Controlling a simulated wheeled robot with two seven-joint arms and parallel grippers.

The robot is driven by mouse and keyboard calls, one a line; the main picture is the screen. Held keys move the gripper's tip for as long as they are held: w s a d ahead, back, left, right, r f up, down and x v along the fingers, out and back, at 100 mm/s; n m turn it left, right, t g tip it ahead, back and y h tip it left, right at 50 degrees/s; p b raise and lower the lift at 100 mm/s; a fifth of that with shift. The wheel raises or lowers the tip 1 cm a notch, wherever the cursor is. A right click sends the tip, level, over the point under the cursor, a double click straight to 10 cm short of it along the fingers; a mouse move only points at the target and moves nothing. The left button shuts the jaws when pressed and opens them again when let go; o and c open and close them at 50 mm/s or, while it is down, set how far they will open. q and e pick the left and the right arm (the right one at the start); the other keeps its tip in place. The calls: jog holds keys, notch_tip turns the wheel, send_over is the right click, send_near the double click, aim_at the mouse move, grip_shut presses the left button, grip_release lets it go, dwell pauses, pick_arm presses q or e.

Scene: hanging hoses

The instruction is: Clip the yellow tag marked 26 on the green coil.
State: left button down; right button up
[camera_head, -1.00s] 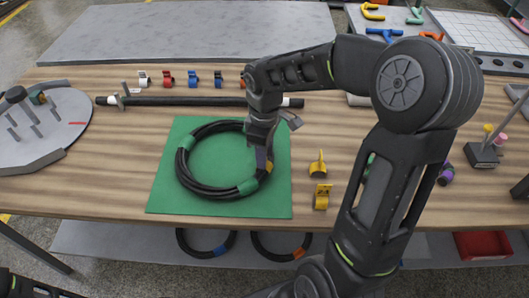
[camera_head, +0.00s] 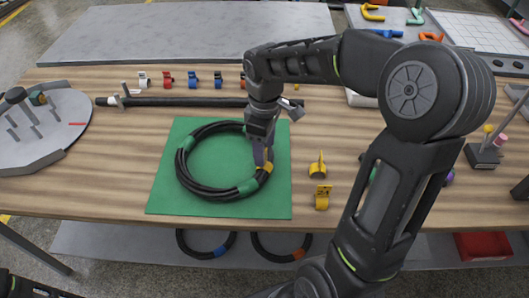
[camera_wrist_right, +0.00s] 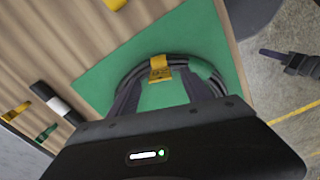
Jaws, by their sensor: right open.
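The coil (camera_head: 186,180) is a black hose ring with green bands, lying flat on a green mat (camera_head: 165,205). A yellow tag (camera_wrist_right: 160,70) sits on the coil's hose in the right wrist view; its dark marking is too small to read surely. The tag shows in the head view (camera_head: 267,168) at the coil's right side. My right gripper (camera_head: 262,160) is low over this side, fingers apart on either side of the tag; contact cannot be told. A dark part (camera_wrist_right: 290,62), probably my left gripper, shows beyond the table edge; its jaws are unclear.
Two more yellow tags (camera_head: 318,167) (camera_head: 321,197) stand right of the mat. A row of coloured clips (camera_head: 192,79) and a black bar (camera_head: 190,101) lie behind it. A grey round plate (camera_head: 50,130) with pegs is at left. The wood between plate and mat is clear.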

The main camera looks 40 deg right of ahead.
notch_tip(320, 180, up, 5)
jog(key=shift+f, duration=0.1)
dwell(0.6)
